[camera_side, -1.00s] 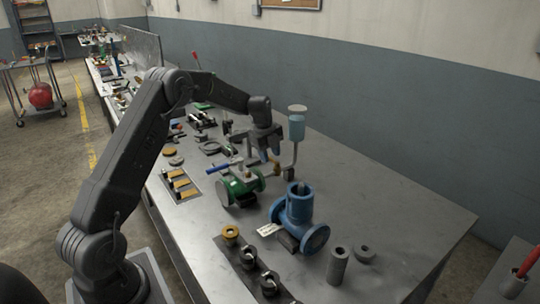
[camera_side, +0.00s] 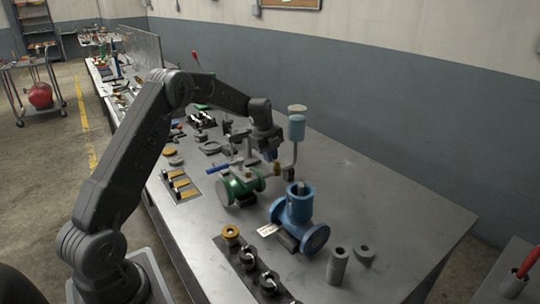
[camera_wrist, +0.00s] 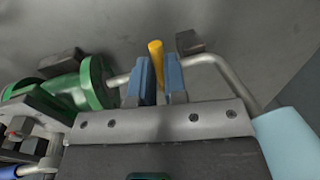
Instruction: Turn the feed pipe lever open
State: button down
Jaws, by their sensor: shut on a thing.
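The yellow lever (camera_wrist: 156,52) stands between the blue fingertips of my gripper (camera_wrist: 158,78) in the wrist view, and the gripper is shut on it. In the side view my gripper (camera_side: 270,155) reaches down beside the thin grey feed pipe (camera_side: 295,156), and hides the lever there. The pipe rises to a light blue cup (camera_side: 297,128). In the wrist view the bent pipe (camera_wrist: 225,68) runs past the right finger towards the light blue cup (camera_wrist: 288,140). The lever's lower end is hidden behind the gripper.
A green valve (camera_side: 236,189) with a blue handle (camera_side: 218,168) stands close to the left of my gripper. A blue flanged valve (camera_side: 299,212) stands in front. The right side of the bench (camera_side: 400,205) is clear.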

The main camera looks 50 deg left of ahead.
jog(key=shift+s+d+n+g+y, duration=0.35)
jog(key=shift+s+d+n, duration=0.2)
jog(key=shift+n, duration=2.3)
jog(key=shift+s+d+n+g+y, duration=0.4)
jog(key=shift+d+n, duration=0.3)
jog(key=shift+n, duration=2.2)
jog(key=shift+s+d+n+g+y, duration=0.3)
jog(key=shift+s+d+n, duration=0.3)
jog(key=shift+n, duration=2.25)
jog(key=c, duration=1.2)
grip_release()
jog(key=shift+o, duration=0.2)
